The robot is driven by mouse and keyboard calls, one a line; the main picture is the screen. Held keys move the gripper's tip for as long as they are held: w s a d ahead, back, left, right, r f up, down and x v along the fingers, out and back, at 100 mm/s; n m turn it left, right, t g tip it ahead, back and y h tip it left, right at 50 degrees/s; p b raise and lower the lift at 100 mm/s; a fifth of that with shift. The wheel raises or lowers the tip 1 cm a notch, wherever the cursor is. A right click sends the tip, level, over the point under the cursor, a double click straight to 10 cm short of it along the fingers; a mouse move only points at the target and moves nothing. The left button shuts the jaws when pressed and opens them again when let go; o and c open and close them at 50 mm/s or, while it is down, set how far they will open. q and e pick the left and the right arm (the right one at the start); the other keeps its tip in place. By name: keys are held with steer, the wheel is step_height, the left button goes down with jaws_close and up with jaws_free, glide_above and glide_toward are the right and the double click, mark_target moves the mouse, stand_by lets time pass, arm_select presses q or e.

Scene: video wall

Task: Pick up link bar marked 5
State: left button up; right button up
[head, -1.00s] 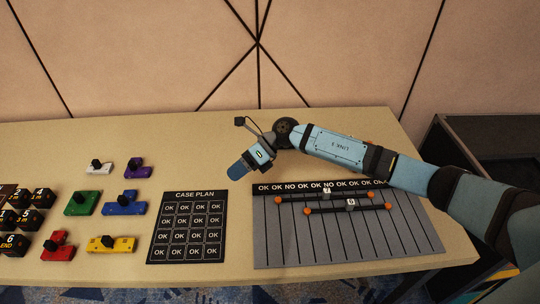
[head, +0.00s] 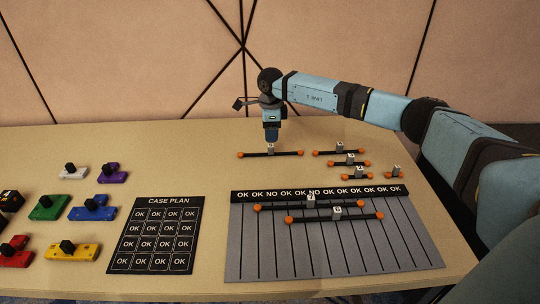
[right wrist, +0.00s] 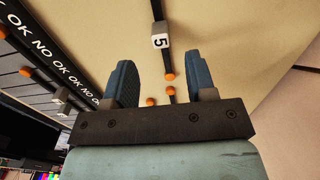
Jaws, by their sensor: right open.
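The link bar marked 5 (right wrist: 160,41) shows in the right wrist view as a dark bar with a grey tag block and an orange end. It lies on the table just beyond and between my open fingers. In the head view a long dark bar with orange ends (head: 288,153) lies behind the striped board; this appears to be the same bar, but its tag is too small to read. My right gripper (head: 271,138) points down at the middle of that bar, close above or around its tag; contact cannot be told. My left gripper is not in view.
Several shorter link bars (head: 340,152) lie just right of it. The striped board (head: 260,250) holds two long bars, one marked 7 (head: 335,207). The case plan card (head: 125,238) and several coloured blocks (head: 92,210) are at left. The table (head: 180,160) is clear left of the gripper.

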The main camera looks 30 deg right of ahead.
mark_target(271, 145)
step_height(271, 145, down, 7)
steer(key=shift+b, duration=0.7)
jaws_close()
